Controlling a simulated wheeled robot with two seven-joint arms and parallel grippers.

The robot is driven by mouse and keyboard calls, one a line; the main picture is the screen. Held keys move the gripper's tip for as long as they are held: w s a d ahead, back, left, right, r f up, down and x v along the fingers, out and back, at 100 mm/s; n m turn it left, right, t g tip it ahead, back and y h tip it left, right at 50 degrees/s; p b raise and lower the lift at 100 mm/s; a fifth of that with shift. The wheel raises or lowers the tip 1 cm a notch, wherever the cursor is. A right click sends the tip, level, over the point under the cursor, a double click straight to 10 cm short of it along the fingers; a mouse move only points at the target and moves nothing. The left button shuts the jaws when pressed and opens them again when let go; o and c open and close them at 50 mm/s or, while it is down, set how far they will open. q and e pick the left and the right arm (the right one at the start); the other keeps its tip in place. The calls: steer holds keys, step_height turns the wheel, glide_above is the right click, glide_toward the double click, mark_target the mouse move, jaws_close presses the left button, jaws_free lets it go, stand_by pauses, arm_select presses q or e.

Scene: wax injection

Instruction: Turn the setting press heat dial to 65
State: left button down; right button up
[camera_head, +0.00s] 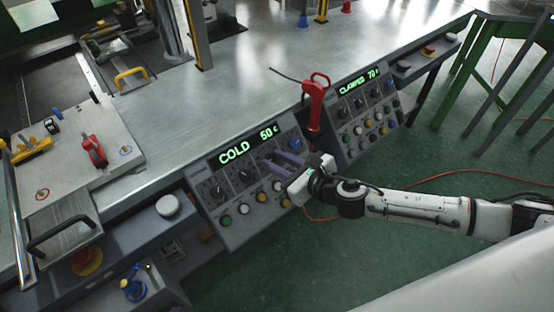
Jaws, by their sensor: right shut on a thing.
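A sloped control panel (215,185) on the front of the metal bench has a green display (248,147) that reads COLD and a number that looks like 50 C. Dark dials (218,192) sit below the display, with green, white and yellow buttons under them. My right gripper (271,164) reaches in from the right. Its purple-grey fingers are shut on a dial at the right part of this panel, and they hide most of that dial. My left gripper is not in view.
A second panel (352,120) to the right has a display reading CLAMPED 70. A red-handled tool (315,103) stands between the panels. Red clamp (94,150) and yellow handle (131,77) are on the left. The green floor (420,160) has an orange cable.

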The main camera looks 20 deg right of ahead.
steer(key=m+h+p, duration=0.1)
steer(key=m, duration=0.3)
steer(key=shift+a+r+p, duration=0.1)
steer(key=shift+a+p, duration=0.05)
steer(key=shift+p, duration=0.2)
steer(key=m+h, duration=0.1)
steer(key=m, duration=0.2)
steer(key=shift+t+p, duration=0.3)
steer(key=m+h, duration=0.1)
steer(key=m, duration=0.2)
steer(key=m+h, duration=0.1)
steer(key=m, duration=0.2)
steer(key=shift+a+g, duration=0.2)
steer(key=shift+g, duration=0.2)
steer(key=m+g+h, duration=0.1)
steer(key=m, duration=0.5)
steer(key=shift+r, duration=0.1)
steer(key=shift+m, duration=0.4)
steer(key=o, duration=1.1)
steer(key=shift+c, duration=0.2)
